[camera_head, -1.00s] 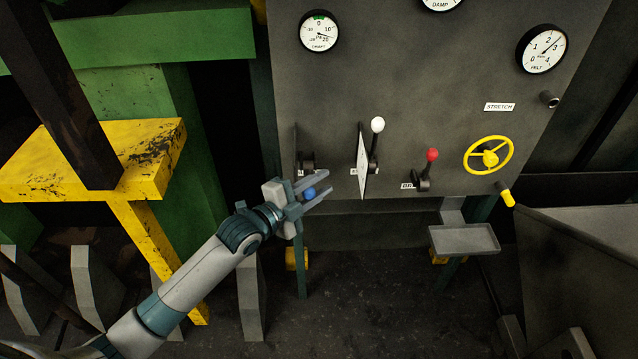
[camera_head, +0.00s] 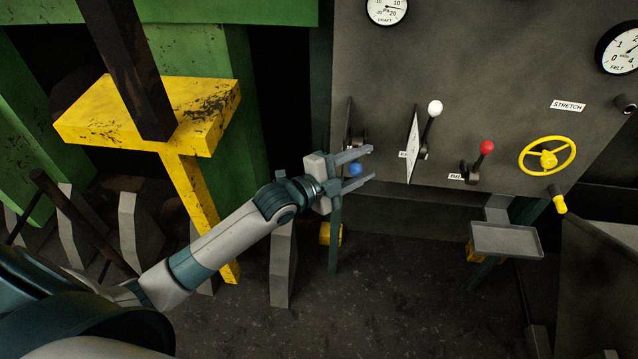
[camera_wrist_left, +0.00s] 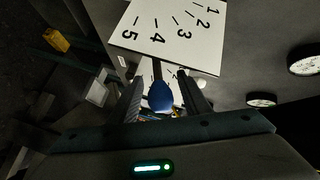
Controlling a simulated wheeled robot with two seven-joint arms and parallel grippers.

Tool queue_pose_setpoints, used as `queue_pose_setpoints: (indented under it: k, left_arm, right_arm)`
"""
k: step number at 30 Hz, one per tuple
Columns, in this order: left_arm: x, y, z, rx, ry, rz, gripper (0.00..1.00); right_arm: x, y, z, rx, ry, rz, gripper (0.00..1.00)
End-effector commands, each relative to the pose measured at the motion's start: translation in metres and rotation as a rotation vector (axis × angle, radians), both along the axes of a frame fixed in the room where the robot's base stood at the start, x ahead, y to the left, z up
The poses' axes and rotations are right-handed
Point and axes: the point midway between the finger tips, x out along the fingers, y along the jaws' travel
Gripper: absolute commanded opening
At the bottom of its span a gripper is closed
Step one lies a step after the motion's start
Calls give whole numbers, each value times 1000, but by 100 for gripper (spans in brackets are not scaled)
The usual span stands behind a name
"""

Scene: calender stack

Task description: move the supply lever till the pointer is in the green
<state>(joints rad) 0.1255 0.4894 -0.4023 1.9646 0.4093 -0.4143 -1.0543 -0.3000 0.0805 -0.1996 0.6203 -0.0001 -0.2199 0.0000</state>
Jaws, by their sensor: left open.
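A lever with a blue knob (camera_head: 355,170) stands at the left end of the dark panel, pointing down and out. I cannot read its label. My left gripper (camera_head: 372,164) is open, with one finger on each side of the knob. In the left wrist view the blue knob (camera_wrist_left: 160,97) sits between the two fingers, in front of a white scale plate (camera_wrist_left: 172,32) numbered 1 to 5. Whether a finger touches the knob I cannot tell. The draft dial (camera_head: 387,8) is cut by the top edge; its pointer points right, and no green shows. My right gripper is out of view.
A white-knobbed lever (camera_head: 435,108) with its plate and a red-knobbed lever (camera_head: 487,147) stand to the right. Beyond are a yellow handwheel (camera_head: 547,156), a felt dial (camera_head: 622,48) and a small tray (camera_head: 506,240). A yellow beam (camera_head: 150,115) stands left.

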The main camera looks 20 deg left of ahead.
Motion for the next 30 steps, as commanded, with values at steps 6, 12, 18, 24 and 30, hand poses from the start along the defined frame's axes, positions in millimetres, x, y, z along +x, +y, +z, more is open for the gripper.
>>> queue_pose_setpoints:
  k: [6,12,18,24,30]
  left_arm:
    - [-32,17,0,3,0,-1,43]
    - [-68,36,5,3,1,-2,43]
    - [-102,55,11,4,1,-2,43]
    - [-125,68,16,2,1,-1,43]
    - [-135,74,20,1,0,-1,43]
  right_arm:
    - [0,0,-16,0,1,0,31]
    - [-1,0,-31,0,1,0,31]
    - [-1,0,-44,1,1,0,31]
    - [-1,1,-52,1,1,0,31]
    - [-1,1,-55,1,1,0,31]
